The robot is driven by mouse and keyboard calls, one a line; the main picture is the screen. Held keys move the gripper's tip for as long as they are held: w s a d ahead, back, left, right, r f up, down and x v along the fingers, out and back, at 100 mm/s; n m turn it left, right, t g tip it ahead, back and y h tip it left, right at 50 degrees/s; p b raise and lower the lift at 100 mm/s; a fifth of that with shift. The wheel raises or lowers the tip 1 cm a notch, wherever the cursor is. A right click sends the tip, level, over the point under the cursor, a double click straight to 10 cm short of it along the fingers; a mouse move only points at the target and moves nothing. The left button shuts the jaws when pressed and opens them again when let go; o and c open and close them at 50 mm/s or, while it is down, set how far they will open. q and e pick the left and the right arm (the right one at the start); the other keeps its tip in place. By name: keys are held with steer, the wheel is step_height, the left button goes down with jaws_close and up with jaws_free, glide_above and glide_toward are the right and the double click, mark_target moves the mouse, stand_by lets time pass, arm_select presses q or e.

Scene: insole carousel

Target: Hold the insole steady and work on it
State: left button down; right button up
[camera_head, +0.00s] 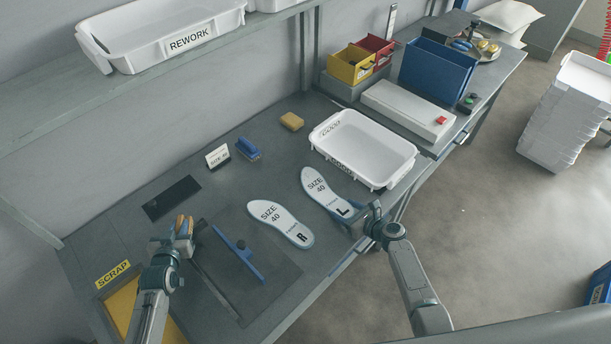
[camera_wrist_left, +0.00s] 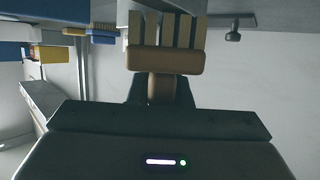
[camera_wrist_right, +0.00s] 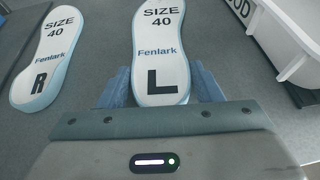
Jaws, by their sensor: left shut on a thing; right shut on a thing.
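The left insole (camera_head: 324,190), white with "SIZE 40" and "L", lies on the grey bench. My right gripper (camera_head: 352,216) is shut on its heel end; in the right wrist view the fingers flank the insole (camera_wrist_right: 158,60) at the "L". The right insole (camera_head: 280,223), marked "R", lies free beside it and also shows in the right wrist view (camera_wrist_right: 46,60). My left gripper (camera_head: 180,242) is shut on a brush (camera_head: 183,226) with a wooden handle and stands apart from both insoles. The brush (camera_wrist_left: 166,60) also shows in the left wrist view, its tufts away from the gripper.
A white tray (camera_head: 340,137) stands behind the insoles. A dark mat with a blue bar (camera_head: 238,254) lies between my left gripper and the insoles. A size card (camera_head: 217,157), a blue brush (camera_head: 248,148) and a yellow block (camera_head: 291,121) stand near the wall. A SCRAP opening (camera_head: 114,274) is at front left.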

arm_select(q)
steer(key=shift+s+a+f, duration=0.2)
steer(key=shift+s+a, duration=0.1)
steer(key=shift+s, duration=0.05)
arm_select(e)
steer(key=shift+w+a+f, duration=0.2)
arm_select(q)
steer(key=r, duration=0.4)
steer(key=shift+w+a, duration=0.15)
steer(key=shift+w, duration=0.05)
arm_select(e)
steer(key=shift+a, duration=0.15)
arm_select(q)
steer(key=shift+r, duration=0.65)
steer(key=shift+w, duration=0.1)
arm_select(e)
steer(key=o, duration=1.1)
steer(key=shift+r, duration=0.1)
steer(key=shift+v, duration=6.05)
